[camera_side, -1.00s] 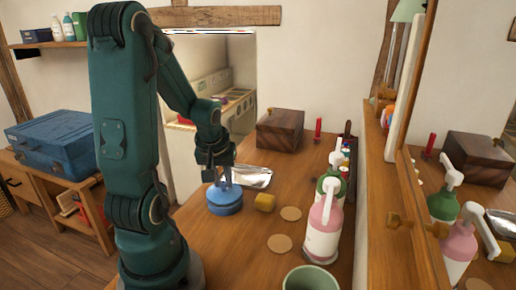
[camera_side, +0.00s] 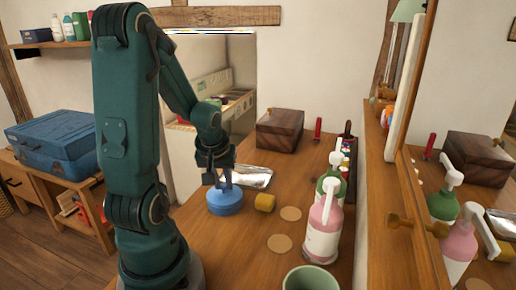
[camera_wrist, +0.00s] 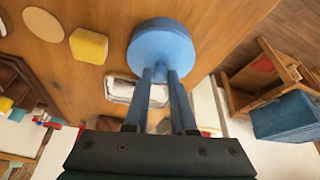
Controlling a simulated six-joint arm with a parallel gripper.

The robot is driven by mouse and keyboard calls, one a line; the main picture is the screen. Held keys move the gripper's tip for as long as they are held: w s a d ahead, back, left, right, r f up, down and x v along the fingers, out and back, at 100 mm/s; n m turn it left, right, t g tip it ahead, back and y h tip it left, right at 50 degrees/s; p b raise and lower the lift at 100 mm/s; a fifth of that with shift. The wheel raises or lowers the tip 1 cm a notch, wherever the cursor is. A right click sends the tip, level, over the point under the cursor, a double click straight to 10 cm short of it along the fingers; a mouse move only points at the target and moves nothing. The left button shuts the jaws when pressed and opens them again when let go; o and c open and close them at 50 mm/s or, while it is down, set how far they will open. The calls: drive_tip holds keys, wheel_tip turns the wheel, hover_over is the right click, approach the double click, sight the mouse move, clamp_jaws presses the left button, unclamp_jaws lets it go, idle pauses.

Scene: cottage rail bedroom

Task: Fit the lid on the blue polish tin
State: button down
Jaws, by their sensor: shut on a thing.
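The blue polish tin (camera_side: 224,208) stands upright on the wooden table, below my gripper. The blue lid (camera_side: 228,190) is on top of the tin and looks level. In the side view the two run together with no clear gap. In the wrist view the round lid (camera_wrist: 162,50) fills the space past my fingertips and hides the tin. My gripper (camera_side: 222,182) points down, shut on the lid at its top middle.
A silver packet (camera_side: 256,177) lies behind. Pump bottles (camera_side: 323,232) and a green bowl (camera_side: 309,280) stand right. A dark wooden box (camera_side: 280,130) is at the back.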

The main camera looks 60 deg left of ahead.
drive_tip(key=shift+f, duration=0.2)
drive_tip(key=c, duration=0.7)
unclamp_jaws()
drive_tip(key=shift+o, duration=0.2)
drive_tip(key=shift+r, duration=0.1)
drive_tip(key=shift+v, duration=2.5)
